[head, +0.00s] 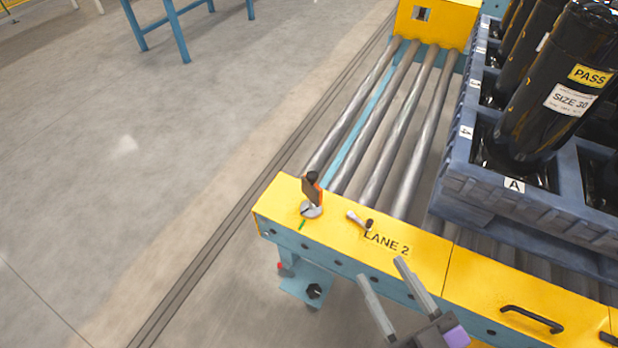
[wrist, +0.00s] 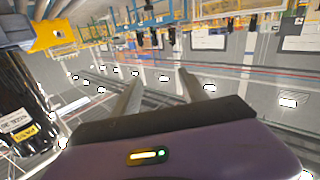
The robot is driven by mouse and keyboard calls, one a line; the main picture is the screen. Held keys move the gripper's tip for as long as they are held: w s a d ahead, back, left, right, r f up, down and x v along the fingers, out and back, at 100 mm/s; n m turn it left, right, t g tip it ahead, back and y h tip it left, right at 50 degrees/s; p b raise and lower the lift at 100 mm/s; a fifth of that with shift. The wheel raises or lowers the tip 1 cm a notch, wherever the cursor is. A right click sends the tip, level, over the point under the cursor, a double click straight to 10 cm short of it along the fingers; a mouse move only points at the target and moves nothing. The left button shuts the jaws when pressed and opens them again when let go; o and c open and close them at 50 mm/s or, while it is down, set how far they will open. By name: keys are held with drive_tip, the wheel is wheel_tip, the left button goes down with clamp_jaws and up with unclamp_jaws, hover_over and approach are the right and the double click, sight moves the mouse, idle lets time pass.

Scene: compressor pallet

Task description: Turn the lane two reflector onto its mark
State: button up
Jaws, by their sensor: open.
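The lane two reflector (head: 312,188) stands upright on a round silver base at the left end of the yellow rail (head: 424,248) marked LANE 2. It has an orange and dark plate with a black knob on top. A short green mark (head: 302,225) lies on the rail just in front of the base. My gripper (head: 384,278) is open and empty, in front of the rail and to the right of the reflector, apart from it. In the wrist view my gripper's two fingers (wrist: 158,88) have nothing between them, and the reflector does not show there.
A small silver piece with a dark end (head: 359,219) sits on the rail right of the reflector. Steel rollers (head: 377,130) run behind. A blue crate (head: 470,180) holding black wrapped cylinders (head: 560,85) stands at right. A black handle (head: 532,319) is at lower right.

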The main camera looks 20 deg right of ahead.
drive_tip(key=w+a+f+t+b, duration=0.15)
drive_tip(key=w+f+b, duration=0.45)
drive_tip(key=w, duration=0.7)
drive_tip(key=h+b, duration=0.1)
drive_tip(key=b, duration=0.3)
approach(314, 180)
drive_tip(key=w+a+r, duration=0.2)
drive_tip(key=w+r, duration=0.3)
drive_tip(key=w, duration=0.1)
drive_tip(key=f, duration=0.1)
drive_tip(key=d+f+m+g, duration=0.1)
drive_tip(key=f+h, duration=0.1)
drive_tip(key=shift+w+d+f+m+g, duration=0.15)
drive_tip(key=shift+w+f+m+g, duration=0.1)
drive_tip(key=shift+w+m, duration=0.15)
drive_tip(key=shift+d, duration=0.1)
drive_tip(key=w+p, duration=0.1)
drive_tip(key=w, duration=0.6)
drive_tip(key=shift+w+m, duration=0.3)
drive_tip(key=shift+d+f, duration=0.1)
drive_tip(key=shift+d, duration=0.05)
drive_tip(key=shift+c, duration=0.2)
drive_tip(key=shift+p, duration=0.3)
clamp_jaws()
